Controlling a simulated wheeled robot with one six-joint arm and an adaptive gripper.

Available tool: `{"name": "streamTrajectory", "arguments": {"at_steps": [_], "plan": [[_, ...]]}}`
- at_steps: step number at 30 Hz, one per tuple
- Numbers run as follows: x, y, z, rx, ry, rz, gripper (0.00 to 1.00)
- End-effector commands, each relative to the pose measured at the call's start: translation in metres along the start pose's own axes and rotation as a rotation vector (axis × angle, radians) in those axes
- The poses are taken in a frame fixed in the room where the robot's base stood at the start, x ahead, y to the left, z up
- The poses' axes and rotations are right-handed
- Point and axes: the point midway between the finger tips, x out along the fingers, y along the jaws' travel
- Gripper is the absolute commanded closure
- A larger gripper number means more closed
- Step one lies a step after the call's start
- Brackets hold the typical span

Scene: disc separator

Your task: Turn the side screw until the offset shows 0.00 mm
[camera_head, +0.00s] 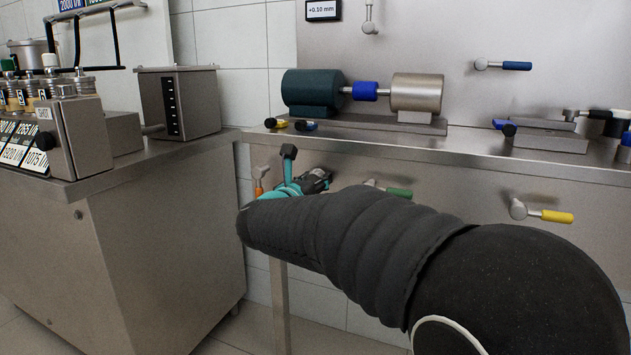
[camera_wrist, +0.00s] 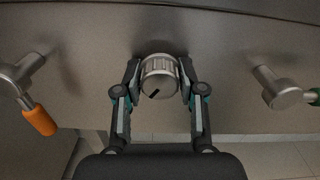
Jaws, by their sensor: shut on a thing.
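A small display (camera_head: 323,10) on the back panel reads +0.10 mm. In the wrist view, a round metal screw knob (camera_wrist: 158,84) with a ribbed rim sits in the middle, on the grey front panel. A black mark on its face slants from lower left to upper right. My gripper (camera_wrist: 159,75) is shut on this knob, one finger at its left and one at its right. In the head view my gripper (camera_head: 308,183) is below the bench edge, partly behind my arm, and the knob cannot be made out there.
A valve with an orange handle (camera_wrist: 39,121) is left of the knob, and one with a green handle (camera_head: 399,193) is right. A yellow-handled valve (camera_head: 556,216) is further right. A motor (camera_head: 314,92), blue coupling (camera_head: 364,91) and grey cylinder (camera_head: 416,92) stand on the bench.

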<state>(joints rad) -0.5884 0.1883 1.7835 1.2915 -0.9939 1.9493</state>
Motion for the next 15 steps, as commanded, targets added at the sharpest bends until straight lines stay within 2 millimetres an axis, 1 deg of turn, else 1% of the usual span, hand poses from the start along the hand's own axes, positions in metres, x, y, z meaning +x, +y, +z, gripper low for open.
{"name": "streamTrajectory", "arguments": {"at_steps": [8, 15], "plan": [[0.0004, -0.0005, -0.0001, -0.173, 0.000, -0.001, 0.95], [0.0004, -0.0008, 0.0011, -0.397, 0.000, -0.001, 0.95]]}}
